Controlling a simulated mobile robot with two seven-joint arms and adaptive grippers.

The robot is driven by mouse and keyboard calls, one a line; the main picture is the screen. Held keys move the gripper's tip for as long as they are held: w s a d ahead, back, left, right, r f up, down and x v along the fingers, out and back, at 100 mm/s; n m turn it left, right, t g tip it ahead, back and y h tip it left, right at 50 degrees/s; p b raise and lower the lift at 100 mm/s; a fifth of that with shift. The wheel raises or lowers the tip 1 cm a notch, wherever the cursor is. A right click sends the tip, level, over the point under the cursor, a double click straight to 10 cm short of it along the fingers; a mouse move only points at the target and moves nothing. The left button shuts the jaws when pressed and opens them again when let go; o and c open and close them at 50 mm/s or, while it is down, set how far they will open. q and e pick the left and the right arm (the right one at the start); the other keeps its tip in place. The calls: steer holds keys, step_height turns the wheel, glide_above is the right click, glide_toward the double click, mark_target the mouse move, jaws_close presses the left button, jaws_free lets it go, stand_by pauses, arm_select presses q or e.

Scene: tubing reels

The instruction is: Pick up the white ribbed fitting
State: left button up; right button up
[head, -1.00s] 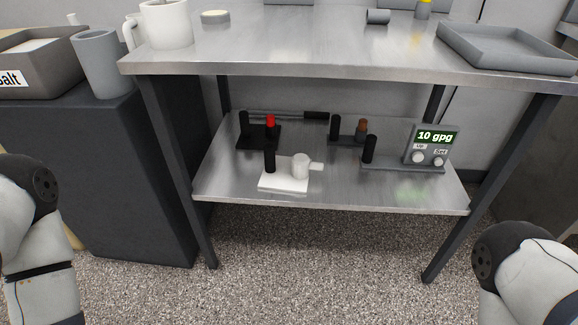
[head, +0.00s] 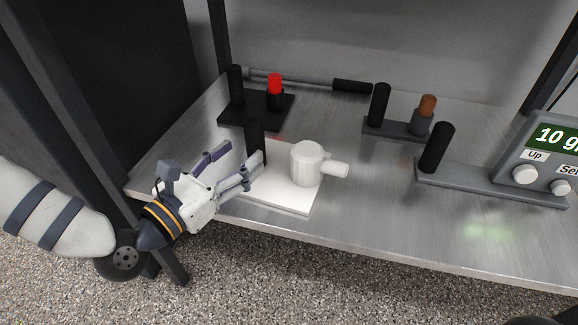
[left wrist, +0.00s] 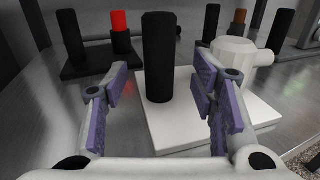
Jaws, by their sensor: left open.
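A white fitting (head: 306,164), a faceted upright cylinder with a side stub pointing right, stands on a white square plate (head: 290,199) on the lower shelf. No ribs can be made out on it. A black post (head: 255,137) stands at the left of the same plate. My left gripper (head: 238,158) is open and empty at the plate's left side, left of the fitting. In the left wrist view the black post (left wrist: 158,58) shows between the open fingers, and the fitting (left wrist: 232,62) is right of it, partly behind the right finger. My right gripper is not in view.
A black base with a black post and red cap (head: 275,85) stands behind. A grey base with a brown-topped peg (head: 426,108) stands back right. A grey unit with a display (head: 560,140) is at the right. A table leg (head: 75,130) rises at the left.

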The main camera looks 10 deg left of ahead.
mark_target(249, 148)
arm_select(q)
steer(key=b+x, duration=0.1)
steer(key=x, duration=0.3)
steer(key=shift+w+d+f, duration=0.1)
steer(key=shift+w+f, duration=0.05)
steer(key=shift+w, duration=0.25)
steer(key=shift+w+d, duration=0.1)
steer(key=shift+w, duration=0.15)
jaws_close()
steer(key=shift+r, duration=0.2)
